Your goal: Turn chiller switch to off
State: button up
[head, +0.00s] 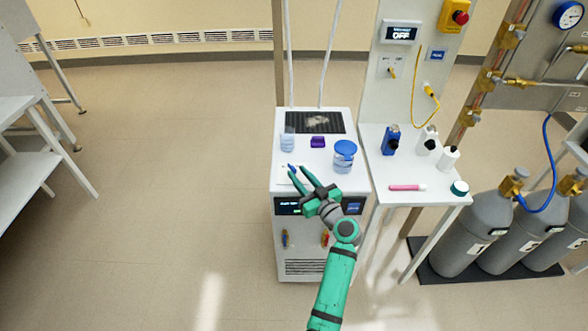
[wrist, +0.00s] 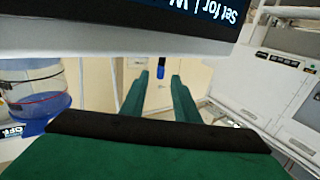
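The chiller appears to be the white cabinet (head: 312,160) in the middle of the head view, with a dark grille on top. Its front has a dark display (head: 288,207) with small lit text, a blue label (head: 353,208), a blue fitting (head: 285,239) and an orange-red fitting (head: 325,238) partly behind my arm. I cannot make out the switch; my gripper and arm cover part of the front panel. My gripper (head: 297,169) is at the cabinet's upper front edge, fingers apart and empty. In the wrist view a small blue piece (wrist: 161,72) shows between the fingertips (wrist: 159,95).
On the cabinet top are a blue-lidded jar (head: 345,155), a purple block (head: 318,142) and a clear beaker (head: 287,142). A side table (head: 412,196) holds bottles and a pink tube. A wall display (head: 401,33) reads OFF. Gas cylinders (head: 465,235) stand right; left floor is clear.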

jog(key=v, duration=0.6)
dwell(0.8)
